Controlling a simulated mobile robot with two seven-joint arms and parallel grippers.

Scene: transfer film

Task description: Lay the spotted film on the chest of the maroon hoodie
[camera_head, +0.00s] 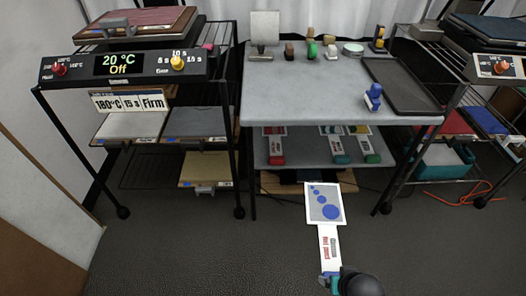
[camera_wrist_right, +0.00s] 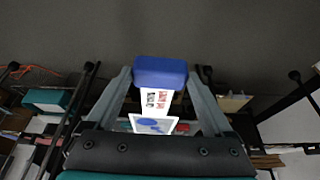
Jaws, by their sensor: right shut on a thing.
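The spotted film (camera_head: 325,205) is a pale sheet with blue dots of several sizes, joined to a white strip with red lettering (camera_head: 330,245). My right gripper (camera_head: 332,280) holds it by its near end, out over the open floor. In the right wrist view, the fingers of my right gripper (camera_wrist_right: 160,75) are shut on the blue grip block (camera_wrist_right: 160,72), and the dotted film (camera_wrist_right: 155,123) extends beyond it. Maroon cloth (camera_head: 140,22) lies on the press at the upper left; its chest cannot be made out. My left gripper is not in view.
The left press panel (camera_head: 125,65) reads 20 °C, Off, above a card (camera_head: 130,100) reading 180°C, 15 s, Firm. A grey table (camera_head: 300,90) carries stamps and a dark tray (camera_head: 400,88). Several other strips lie on its lower shelf (camera_head: 310,152). The floor in front is clear.

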